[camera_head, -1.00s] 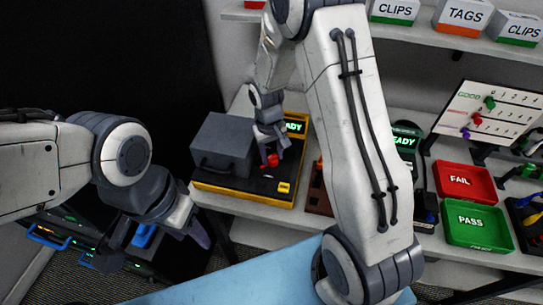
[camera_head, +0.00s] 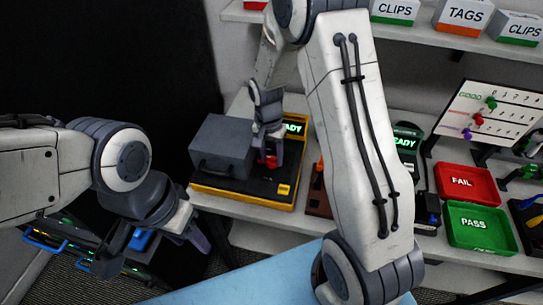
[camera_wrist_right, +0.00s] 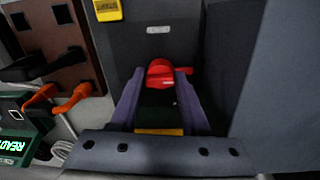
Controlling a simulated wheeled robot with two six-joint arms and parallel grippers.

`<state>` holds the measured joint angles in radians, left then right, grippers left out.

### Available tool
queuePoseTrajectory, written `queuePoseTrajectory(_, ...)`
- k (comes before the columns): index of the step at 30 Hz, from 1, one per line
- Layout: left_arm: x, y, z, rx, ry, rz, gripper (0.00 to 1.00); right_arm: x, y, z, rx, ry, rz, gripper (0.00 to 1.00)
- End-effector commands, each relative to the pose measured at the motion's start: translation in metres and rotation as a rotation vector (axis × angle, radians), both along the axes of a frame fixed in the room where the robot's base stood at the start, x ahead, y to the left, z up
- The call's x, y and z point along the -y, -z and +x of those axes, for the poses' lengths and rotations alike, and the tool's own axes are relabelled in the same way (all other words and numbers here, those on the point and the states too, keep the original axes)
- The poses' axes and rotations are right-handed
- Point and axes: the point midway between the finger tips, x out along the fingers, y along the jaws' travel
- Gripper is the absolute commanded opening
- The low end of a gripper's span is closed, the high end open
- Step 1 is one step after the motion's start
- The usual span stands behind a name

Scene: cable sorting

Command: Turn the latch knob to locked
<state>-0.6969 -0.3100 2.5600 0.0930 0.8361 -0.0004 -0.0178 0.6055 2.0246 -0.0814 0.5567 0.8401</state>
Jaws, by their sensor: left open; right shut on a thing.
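The red latch knob (camera_head: 271,162) sits on the black top of a yellow-edged test unit (camera_head: 243,199), right of its grey box-shaped cover (camera_head: 222,147). My right gripper (camera_head: 268,155) reaches down to the knob. In the right wrist view the red knob (camera_wrist_right: 160,72) lies between the tips of the purple fingers (camera_wrist_right: 158,85), which are shut on it. The fingers partly hide the knob, and I cannot read its lock marking. My left gripper (camera_head: 155,248) is open and empty at the lower left, away from the unit.
Red FAIL (camera_head: 462,182) and green PASS (camera_head: 479,225) trays lie at the right. My right forearm covers the middle of the bench. In the wrist view, orange-handled parts (camera_wrist_right: 70,98) stand at left.

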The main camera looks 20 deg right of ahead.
Motion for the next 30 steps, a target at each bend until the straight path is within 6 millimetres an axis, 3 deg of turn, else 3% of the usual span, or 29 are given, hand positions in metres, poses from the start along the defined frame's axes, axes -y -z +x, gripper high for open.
queuePoseTrajectory(19, 0.0000, 0.0005, 0.0000, 0.000, 0.000, 0.000, 0.50, -0.0027, -0.0009, 0.0032, 0.010, 0.056, 0.004, 0.00)
queuePoseTrajectory(20, 0.0000, 0.0005, 0.0000, 0.000, 0.000, 0.000, 0.50, -0.0028, -0.0009, 0.0033, 0.011, 0.056, 0.004, 0.50)
queuePoseTrajectory(21, 0.0000, 0.0005, 0.0000, 0.000, 0.000, 0.000, 0.50, -0.0025, -0.0010, 0.0033, 0.011, 0.055, 0.004, 0.65)
queuePoseTrajectory(22, 0.0000, 0.0005, 0.0000, 0.000, 0.000, 0.000, 0.50, -0.0022, -0.0010, 0.0032, 0.010, 0.055, 0.003, 0.73)
queuePoseTrajectory(30, 0.0000, 0.0005, 0.0000, 0.000, 0.000, 0.000, 0.50, 0.0002, -0.0005, 0.0012, 0.005, 0.055, 0.002, 0.73)
